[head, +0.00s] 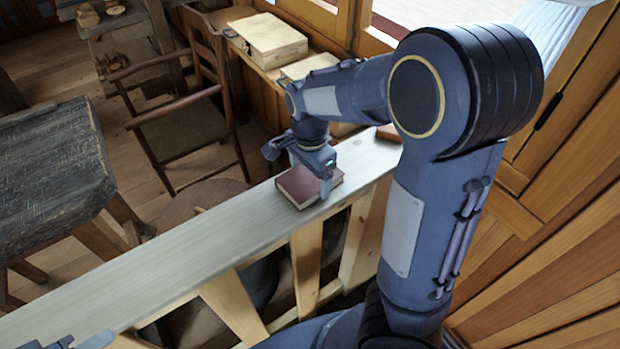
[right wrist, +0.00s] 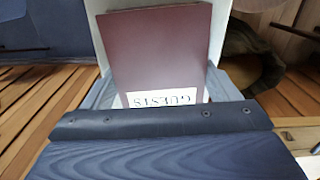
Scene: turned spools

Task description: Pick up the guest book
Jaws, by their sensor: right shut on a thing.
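The guest book (head: 300,187) is a dark red, closed book with pale page edges. It lies flat at the top of the pale wooden rail, and I see no clear gap under it. In the right wrist view the guest book (right wrist: 165,45) shows a white label with upside-down lettering, "GUESTS". My right gripper (head: 316,178) points down over it and is shut on it, with a finger on either side in the wrist view (right wrist: 162,88). Only a small part of my left gripper (head: 78,343) shows at the bottom left edge; its jaws cannot be made out.
The rail top (head: 200,255) is long, narrow and bare to the left of the book. A reddish-brown block (head: 388,132) sits at its far end. Beyond stand a wooden chair (head: 185,120), a dark rough table (head: 50,175) and a pale wooden box (head: 267,40). Wood panelling is at right.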

